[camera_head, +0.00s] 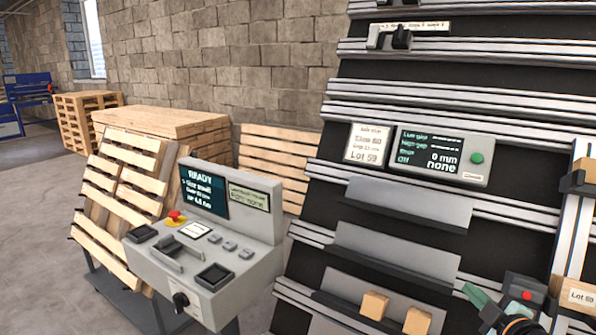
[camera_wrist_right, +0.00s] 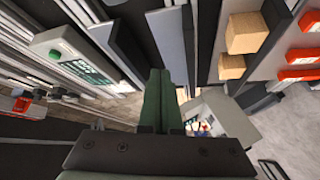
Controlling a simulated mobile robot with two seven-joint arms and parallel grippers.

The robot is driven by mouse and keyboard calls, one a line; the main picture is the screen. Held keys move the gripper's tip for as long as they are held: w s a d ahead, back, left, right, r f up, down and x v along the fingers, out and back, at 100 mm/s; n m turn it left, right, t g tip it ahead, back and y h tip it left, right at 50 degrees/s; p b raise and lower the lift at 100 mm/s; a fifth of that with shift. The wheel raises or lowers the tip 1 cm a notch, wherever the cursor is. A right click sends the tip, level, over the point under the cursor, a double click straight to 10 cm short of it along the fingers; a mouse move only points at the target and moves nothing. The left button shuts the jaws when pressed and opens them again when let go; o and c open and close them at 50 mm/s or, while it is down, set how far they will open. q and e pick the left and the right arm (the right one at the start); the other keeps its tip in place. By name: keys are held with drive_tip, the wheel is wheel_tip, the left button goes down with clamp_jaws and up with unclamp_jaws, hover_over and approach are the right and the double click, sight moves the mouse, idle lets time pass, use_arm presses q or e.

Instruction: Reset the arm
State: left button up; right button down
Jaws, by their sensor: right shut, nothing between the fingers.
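My right gripper (camera_head: 474,297) shows at the lower right of the head view, in front of the dark slatted rack (camera_head: 440,210). In the wrist view its two green fingers (camera_wrist_right: 163,98) lie side by side, shut with nothing between them. The gripper is to the right of two small wooden blocks (camera_head: 375,305) on the lowest visible shelf and apart from them. The blocks also show in the wrist view (camera_wrist_right: 247,33). My left gripper is in neither view.
A grey control console (camera_head: 205,262) with a READY screen stands left of the rack. A display box (camera_head: 440,157) and several angled shelves (camera_head: 395,250) are fixed to the rack. Wooden pallets (camera_head: 120,200) stand behind the console. Open floor (camera_head: 35,220) lies at far left.

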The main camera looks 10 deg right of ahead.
drive_tip(key=s+a+f+m+g+y, duration=0.1)
drive_tip(key=s+a+f, duration=0.3)
drive_tip(key=f, duration=0.3)
drive_tip(key=s+a+f+m+g+y, duration=0.1)
drive_tip(key=s+a+f+m+g, duration=0.1)
drive_tip(key=s+a+f, duration=0.35)
drive_tip(key=s+a+f+m+g, duration=0.1)
drive_tip(key=s+a+f, duration=0.2)
drive_tip(key=f, duration=0.6)
drive_tip(key=s+a+f+m+g+y+p, duration=0.1)
drive_tip(key=s+a+f+m+g+y, duration=0.1)
drive_tip(key=s+a+f+m, duration=0.2)
drive_tip(key=s+a+f, duration=0.3)
drive_tip(key=s+a, duration=0.4)
drive_tip(key=a, duration=0.1)
drive_tip(key=shift+s+a+f+m, duration=0.15)
drive_tip(key=shift+s+a+m, duration=0.05)
drive_tip(key=shift+s+m, duration=0.1)
